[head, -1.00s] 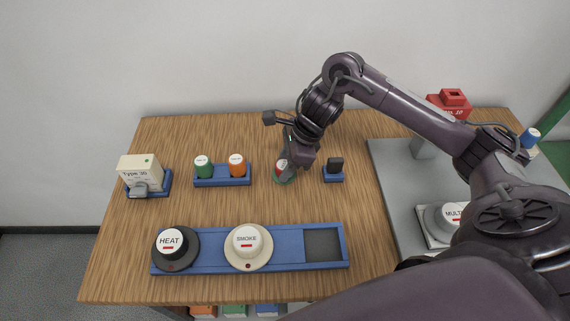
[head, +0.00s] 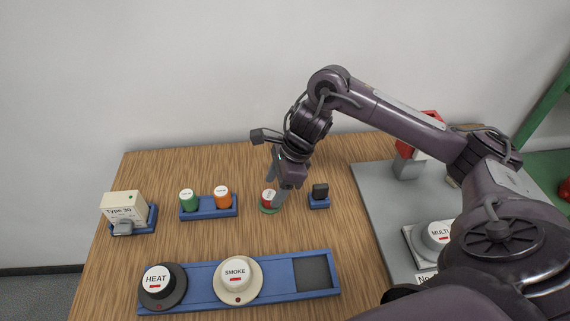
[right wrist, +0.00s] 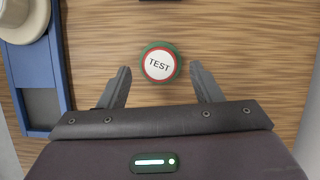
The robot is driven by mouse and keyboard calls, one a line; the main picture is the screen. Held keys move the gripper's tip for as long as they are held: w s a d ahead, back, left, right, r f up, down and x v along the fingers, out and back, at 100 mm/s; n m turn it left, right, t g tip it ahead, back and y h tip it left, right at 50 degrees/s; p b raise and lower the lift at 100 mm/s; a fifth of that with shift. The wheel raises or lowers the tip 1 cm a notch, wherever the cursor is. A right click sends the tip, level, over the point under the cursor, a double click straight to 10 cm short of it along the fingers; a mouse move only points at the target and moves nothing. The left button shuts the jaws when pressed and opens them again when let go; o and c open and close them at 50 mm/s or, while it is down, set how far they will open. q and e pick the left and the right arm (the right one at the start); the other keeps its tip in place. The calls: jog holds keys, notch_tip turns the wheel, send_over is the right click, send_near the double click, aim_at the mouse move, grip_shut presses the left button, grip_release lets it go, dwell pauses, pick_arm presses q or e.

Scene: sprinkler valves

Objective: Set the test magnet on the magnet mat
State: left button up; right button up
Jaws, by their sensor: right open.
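The test magnet (head: 266,196) is a small red piece with a white top. It stands upright on the round green magnet mat (head: 264,210) on the wooden table. In the right wrist view the magnet (right wrist: 159,65) shows its white "TEST" label and red rim, with the green mat (right wrist: 146,48) around it. My right gripper (right wrist: 160,72) is open, with a finger on each side of the magnet and a gap to both. In the head view my right gripper (head: 277,190) partly covers the magnet's right side. My left gripper is not in view.
A blue holder (head: 319,204) with a black block stands just right of the mat. A blue rack (head: 209,213) with green and orange cylinders is to the left. A long blue tray (head: 206,275) with HEAT and SMOKE heads lies in front. A grey board (head: 375,202) is at right.

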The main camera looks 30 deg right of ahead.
jog(key=p+v, duration=0.1)
jog(key=v, duration=0.7)
jog(key=shift+s+r+p, duration=0.15)
jog(key=shift+r+p, duration=0.15)
jog(key=shift+r, duration=0.05)
jog(key=shift+d, duration=0.15)
